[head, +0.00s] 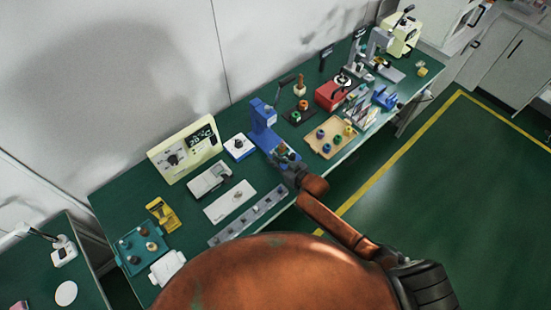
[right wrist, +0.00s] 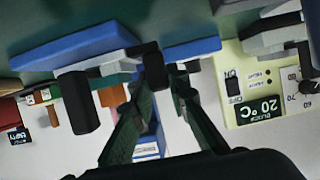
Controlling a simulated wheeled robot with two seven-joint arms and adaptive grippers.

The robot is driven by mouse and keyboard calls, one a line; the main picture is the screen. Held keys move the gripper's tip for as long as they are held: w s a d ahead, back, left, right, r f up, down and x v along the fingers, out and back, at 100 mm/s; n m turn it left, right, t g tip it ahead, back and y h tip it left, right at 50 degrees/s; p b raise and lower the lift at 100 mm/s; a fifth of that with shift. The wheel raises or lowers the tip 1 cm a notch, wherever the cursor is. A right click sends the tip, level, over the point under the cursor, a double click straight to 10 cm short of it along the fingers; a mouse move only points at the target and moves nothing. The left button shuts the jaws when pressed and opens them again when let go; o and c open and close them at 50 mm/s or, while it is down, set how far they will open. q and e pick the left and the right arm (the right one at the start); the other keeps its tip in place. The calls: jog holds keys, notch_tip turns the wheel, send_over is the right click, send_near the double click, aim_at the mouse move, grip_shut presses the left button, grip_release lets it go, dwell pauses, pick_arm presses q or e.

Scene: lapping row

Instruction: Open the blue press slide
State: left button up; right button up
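The blue press (head: 263,118) stands on the green bench, with its blue base reaching toward the front edge. My right gripper (head: 288,164) is at the front of that base and hides part of it. In the right wrist view, the blue parts (right wrist: 85,42) and a pale grey slide piece (right wrist: 112,64) lie beyond the fingers. A dark knob (right wrist: 155,70) is at the tips of my right gripper (right wrist: 163,82). The fingers are close together at the tips; whether they grip the knob is unclear. My left gripper is not in view.
A cream meter box (head: 185,150) and a white-and-blue block (head: 239,147) stand left of the press. A tan tray (head: 322,152) with several coloured parts lies to its right, beside a red device (head: 328,97). A slotted grey strip (head: 225,237) runs along the front edge.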

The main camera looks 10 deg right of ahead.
jog(key=o, duration=0.5)
jog(key=v, duration=1.2)
